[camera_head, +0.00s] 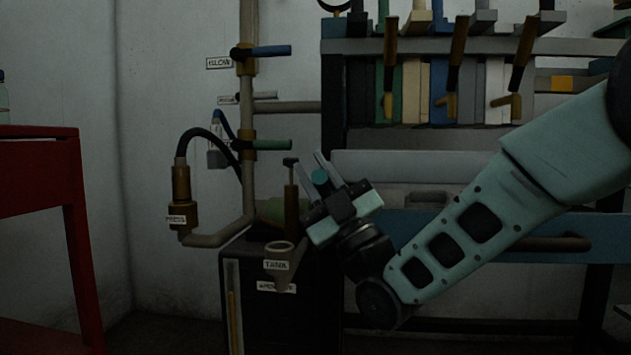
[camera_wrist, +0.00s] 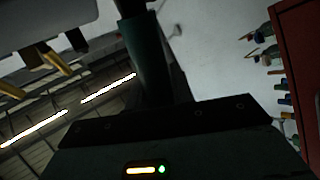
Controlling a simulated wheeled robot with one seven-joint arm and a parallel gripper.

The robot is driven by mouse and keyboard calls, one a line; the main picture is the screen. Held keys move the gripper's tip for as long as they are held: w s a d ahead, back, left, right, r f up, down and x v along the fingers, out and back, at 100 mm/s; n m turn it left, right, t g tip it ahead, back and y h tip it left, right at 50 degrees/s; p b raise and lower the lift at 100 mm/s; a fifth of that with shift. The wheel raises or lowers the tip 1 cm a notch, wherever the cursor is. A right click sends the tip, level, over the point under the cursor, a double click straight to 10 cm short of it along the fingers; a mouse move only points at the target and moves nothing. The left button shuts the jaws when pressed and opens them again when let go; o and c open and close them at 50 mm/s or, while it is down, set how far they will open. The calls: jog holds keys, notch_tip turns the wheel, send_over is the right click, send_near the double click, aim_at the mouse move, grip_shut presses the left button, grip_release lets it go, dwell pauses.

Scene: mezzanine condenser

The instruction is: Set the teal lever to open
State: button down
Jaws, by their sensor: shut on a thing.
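The teal lever shows in the head view as a round teal end (camera_head: 320,177) between the two fingers of my gripper (camera_head: 311,166). In the wrist view it is a dark teal bar (camera_wrist: 152,65) that runs up from my gripper's dark front edge. My gripper is shut on it. The lever's pivot and most of its length are hidden in the head view, so I cannot tell its exact angle.
Left of my gripper, a pipe carries a blue lever (camera_head: 271,51) and a green lever (camera_head: 273,145). A funnel labelled TANK (camera_head: 277,266) stands below. A shelf rack (camera_head: 450,47) is behind my arm. A red table (camera_head: 38,170) is at far left.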

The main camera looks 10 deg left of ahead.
dwell(0.3)
jog(key=c, duration=1.2)
grip_release()
jog(key=p+v, duration=0.2)
jog(key=v, duration=0.6)
jog(key=shift+s+d+f, duration=0.15)
jog(key=shift+d+f, duration=0.05)
jog(key=shift+f, duration=0.15)
jog(key=b, duration=0.8)
send_near(325, 189)
jog(key=shift+v, duration=2.2)
